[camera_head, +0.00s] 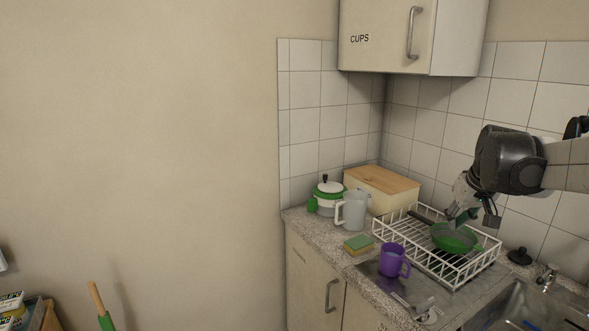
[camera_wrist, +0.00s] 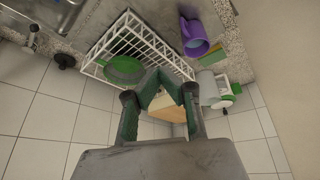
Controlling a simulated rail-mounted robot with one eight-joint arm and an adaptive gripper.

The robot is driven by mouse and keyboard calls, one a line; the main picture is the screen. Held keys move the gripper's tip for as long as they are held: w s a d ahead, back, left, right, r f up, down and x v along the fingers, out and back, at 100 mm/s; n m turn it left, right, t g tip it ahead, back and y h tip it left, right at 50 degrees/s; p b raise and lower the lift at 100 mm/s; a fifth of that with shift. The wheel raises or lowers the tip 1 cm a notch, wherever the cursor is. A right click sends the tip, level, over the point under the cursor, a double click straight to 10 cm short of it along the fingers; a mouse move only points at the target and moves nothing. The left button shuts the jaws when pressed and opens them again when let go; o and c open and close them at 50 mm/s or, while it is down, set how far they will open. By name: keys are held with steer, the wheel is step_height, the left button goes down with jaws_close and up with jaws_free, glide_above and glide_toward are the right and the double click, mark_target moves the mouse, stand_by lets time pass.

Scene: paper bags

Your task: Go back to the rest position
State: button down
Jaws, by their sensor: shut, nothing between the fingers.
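My gripper (camera_head: 465,217) is over the white dish rack at the right of the head view, with my arm coming in from the right edge. Its fingers show in the wrist view (camera_wrist: 160,80), shut with nothing between them. A green pan (camera_head: 455,240) with a dark handle lies in the rack (camera_head: 458,284). In the head view my gripper overlaps the pan's far side; in the wrist view the pan (camera_wrist: 122,70) shows to the left of the fingertips. How high my gripper is above the pan is hard to tell.
A purple mug (camera_head: 391,262), a sponge (camera_head: 358,245), a clear jug (camera_head: 353,210), a green-and-white pot (camera_head: 328,203) and a wooden-lidded box (camera_head: 383,190) stand around the rack. A cabinet (camera_head: 385,38) marked CUPS hangs above. The sink (camera_head: 520,305) is at lower right.

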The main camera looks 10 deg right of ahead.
steer(key=s+a+n+t, duration=0.1)
steer(key=s+a, duration=0.2)
steer(key=a, duration=0.6)
steer(key=s+a, duration=0.4)
steer(key=a, duration=0.4)
steer(key=s+a+f, duration=0.3)
steer(key=s+a, duration=0.2)
steer(key=a, duration=0.1)
steer(key=s+a+f+n+t+y, duration=0.1)
steer(key=s+a+f, duration=0.2)
steer(key=s+a, duration=0.3)
steer(key=shift+s+a+f, duration=0.15)
steer(key=shift+a+f, duration=0.2)
steer(key=shift+a, duration=0.3)
